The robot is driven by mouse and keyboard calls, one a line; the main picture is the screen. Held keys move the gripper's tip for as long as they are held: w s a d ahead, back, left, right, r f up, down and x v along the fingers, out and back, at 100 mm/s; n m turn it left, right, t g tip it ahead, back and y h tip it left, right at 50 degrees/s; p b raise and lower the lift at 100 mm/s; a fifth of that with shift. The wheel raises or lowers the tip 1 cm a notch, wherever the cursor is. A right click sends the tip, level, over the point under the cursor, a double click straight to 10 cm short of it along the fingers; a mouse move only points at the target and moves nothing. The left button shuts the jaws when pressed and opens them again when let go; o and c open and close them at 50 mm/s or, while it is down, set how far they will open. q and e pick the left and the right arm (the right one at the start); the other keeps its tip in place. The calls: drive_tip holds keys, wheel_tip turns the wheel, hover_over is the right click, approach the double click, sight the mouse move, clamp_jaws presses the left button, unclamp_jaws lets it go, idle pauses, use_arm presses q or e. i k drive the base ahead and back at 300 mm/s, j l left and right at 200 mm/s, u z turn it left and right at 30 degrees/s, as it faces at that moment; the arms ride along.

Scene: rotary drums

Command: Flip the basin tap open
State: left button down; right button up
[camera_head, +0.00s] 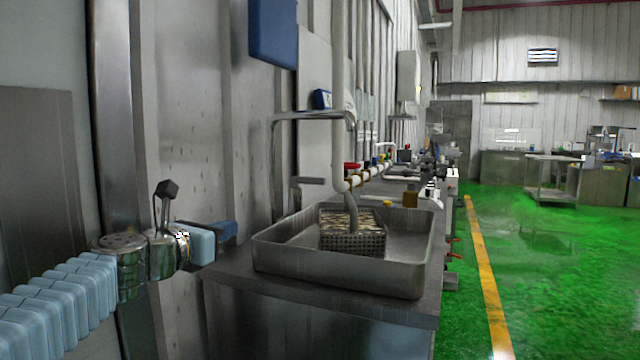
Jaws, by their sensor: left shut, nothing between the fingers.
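The basin tap (312,115) is a grey metal pipe that rises behind the basin and bends right over it to a downturned spout. A short grey lever-like piece (308,181) stands by the foot of its upright. The metal basin (335,280) stands on a counter with a mesh basket (352,241) in it. My left gripper (230,234), with blue fingers, is shut and empty. In the picture it is left of the basin's rear left corner, apart from the tap. I cannot tell whether the tap is open. My right gripper is not in view.
The metal counter (325,303) carries the basin. A white vertical pipe (340,90) and a red valve handle (352,166) show beyond the tap. A blue box (273,30) hangs on the wall. The green floor (540,270) on the right is open.

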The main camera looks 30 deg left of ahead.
sight(295, 181)
drive_tip(key=i+j, duration=0.15)
drive_tip(key=i, duration=0.7)
